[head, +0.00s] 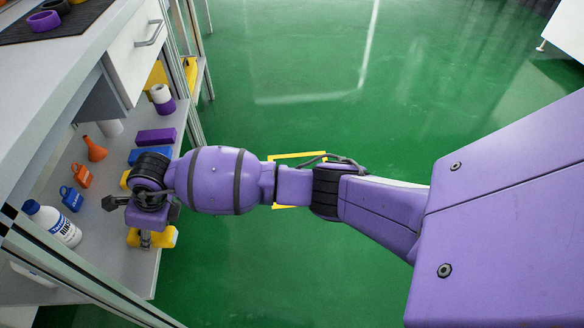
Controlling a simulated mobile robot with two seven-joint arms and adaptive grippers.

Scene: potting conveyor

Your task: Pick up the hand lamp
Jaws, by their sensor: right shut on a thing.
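My right gripper (145,208) reaches in from the right over the grey lower shelf at the left. It is shut, seen from above, with its fingers partly hidden by its own wrist. A yellow thing with a grey part, which looks like the hand lamp (166,237), is right at the fingers, low over the shelf. I cannot tell whether it still touches the shelf. My left gripper is not in view.
On the shelf (108,252) stand a white bottle (53,224), a blue padlock (71,198), an orange padlock (82,176), an orange funnel (95,149) and a purple box (156,136). A drawer counter overhangs the shelf. Green floor (330,60) is open to the right.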

